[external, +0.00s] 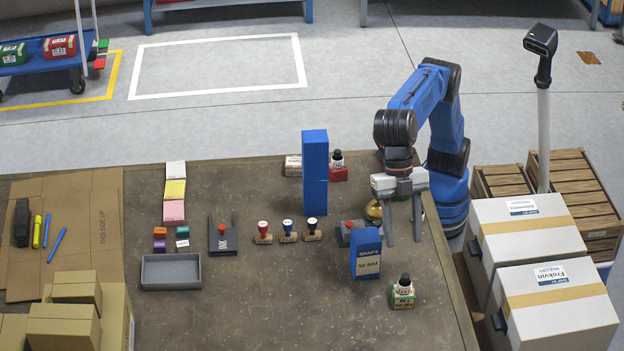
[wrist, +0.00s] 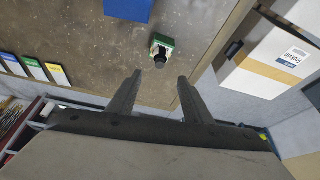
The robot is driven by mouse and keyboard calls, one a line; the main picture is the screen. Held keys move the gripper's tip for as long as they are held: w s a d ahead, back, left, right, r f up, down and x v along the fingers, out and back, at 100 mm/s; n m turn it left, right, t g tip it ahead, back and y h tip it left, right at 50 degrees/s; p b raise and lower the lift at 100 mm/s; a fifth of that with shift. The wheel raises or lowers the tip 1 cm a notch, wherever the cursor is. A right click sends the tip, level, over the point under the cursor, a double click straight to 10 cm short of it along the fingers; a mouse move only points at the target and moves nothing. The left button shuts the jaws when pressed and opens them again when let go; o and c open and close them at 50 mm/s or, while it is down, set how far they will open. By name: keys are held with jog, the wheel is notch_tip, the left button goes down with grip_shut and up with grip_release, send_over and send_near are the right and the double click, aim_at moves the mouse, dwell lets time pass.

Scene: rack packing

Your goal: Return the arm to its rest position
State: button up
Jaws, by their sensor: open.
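My blue arm stands at the table's far right side and bends down over the worktable (external: 250,320). My gripper (external: 403,240) points down near the right edge of the table, its two grey fingers apart with nothing between them. In the wrist view my gripper (wrist: 158,90) also shows open and empty. A green-labelled bottle with a black cap (external: 403,292) stands on the table in front of the gripper; it also shows beyond the fingertips in the wrist view (wrist: 161,50). The blue SNAPS box (external: 366,258) stands to the left of the gripper.
A tall blue box (external: 315,172) stands behind the stamps (external: 288,232). A brass-coloured item (external: 373,210) sits close to the gripper's left. White cartons (external: 525,240) and a scanner on a post (external: 541,100) stand to the right. A grey tray (external: 171,284) lies left.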

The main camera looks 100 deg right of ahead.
jog(key=w+d+r+m+t, duration=0.1)
jog(key=w+d+r+m, duration=0.15)
jog(key=d, duration=0.85)
jog(key=w+d+r+m+t, duration=0.15)
jog(key=w+d+r, duration=0.25)
jog(key=d, duration=0.6)
jog(key=w+d+r+m+t, duration=0.1)
jog(key=w+d+r+m, duration=0.15)
jog(key=d, duration=0.85)
jog(key=d+m, duration=0.2)
jog(key=d, duration=0.9)
jog(key=s+d+f+m+t+h, duration=0.1)
jog(key=s+d+f+m, duration=0.1)
jog(key=d+f, duration=0.35)
jog(key=s+d+f+m+h, duration=0.1)
jog(key=s+d+f+m, duration=0.1)
jog(key=d, duration=0.7)
jog(key=s+d+f+m+t, duration=0.1)
jog(key=s+d+f+m, duration=0.2)
jog(key=d, duration=0.4)
jog(key=s+d+f+m+h, duration=0.1)
jog(key=s+d+f+m, duration=0.1)
jog(key=s+d+f, duration=0.5)
jog(key=s+d+f+m+h, duration=0.1)
jog(key=s+d+f+m, duration=0.1)
jog(key=s+d+f, duration=0.6)
notch_tip(320, 180, down, 5)
jog(key=shift+f+h, duration=0.15)
jog(key=shift+h, duration=0.15)
